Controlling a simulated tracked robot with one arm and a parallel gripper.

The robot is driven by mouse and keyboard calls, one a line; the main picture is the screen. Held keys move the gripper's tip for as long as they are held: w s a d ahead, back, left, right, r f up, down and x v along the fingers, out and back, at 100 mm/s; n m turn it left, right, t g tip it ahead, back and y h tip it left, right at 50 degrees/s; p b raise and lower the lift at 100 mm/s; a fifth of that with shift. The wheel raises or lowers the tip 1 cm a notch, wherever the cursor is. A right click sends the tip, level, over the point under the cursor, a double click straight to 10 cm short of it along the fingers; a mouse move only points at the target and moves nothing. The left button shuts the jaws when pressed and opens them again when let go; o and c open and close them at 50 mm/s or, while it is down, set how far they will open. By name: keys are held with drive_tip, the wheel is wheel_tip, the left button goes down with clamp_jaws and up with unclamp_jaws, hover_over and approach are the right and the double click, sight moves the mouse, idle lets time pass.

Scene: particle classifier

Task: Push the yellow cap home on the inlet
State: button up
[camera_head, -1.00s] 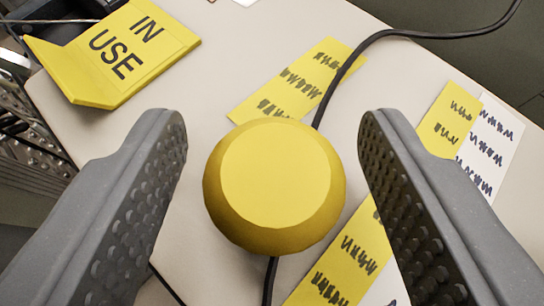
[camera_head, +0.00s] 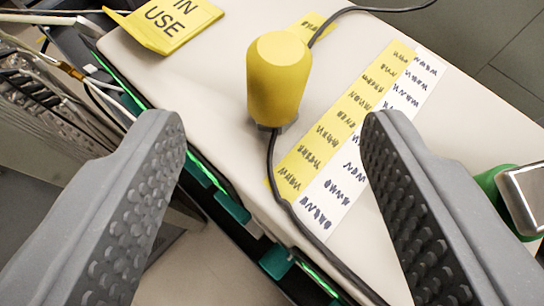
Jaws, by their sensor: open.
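The yellow cap (camera_head: 279,82) stands upright on the pale top surface of the machine, in the upper middle of the head view. It has a flat round top and a tapering body, with a dark base at its foot. The inlet itself is hidden beneath it, and I cannot tell how far down the cap sits. My gripper (camera_head: 272,125) is open and empty.
A yellow "IN USE" sign (camera_head: 165,22) stands at the upper left. A black cable (camera_head: 283,195) runs past the cap. Yellow and white labels with handwriting (camera_head: 350,125) lie to its right. A green and metal part (camera_head: 515,198) is at the right edge. The surface's front edge has green clips (camera_head: 232,207).

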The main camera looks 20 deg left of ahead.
drive_tip(key=shift+v, duration=2.75)
drive_tip(key=s+d+r+m+t+h, duration=0.1)
drive_tip(key=s+d+r, duration=0.2)
drive_tip(key=r, duration=0.7)
drive_tip(key=s+d+r+m+t+h, duration=0.1)
drive_tip(key=s+d+r+m+h, duration=0.1)
drive_tip(key=s+d+r, duration=0.2)
drive_tip(key=s+d+r+m+t+h, duration=0.1)
drive_tip(key=s+d+r, duration=0.3)
drive_tip(key=r, duration=1.2)
drive_tip(key=d+t, duration=0.1)
drive_tip(key=d, duration=0.2)
drive_tip(key=shift+d+r+h, duration=0.25)
drive_tip(key=shift+d+h, duration=0.15)
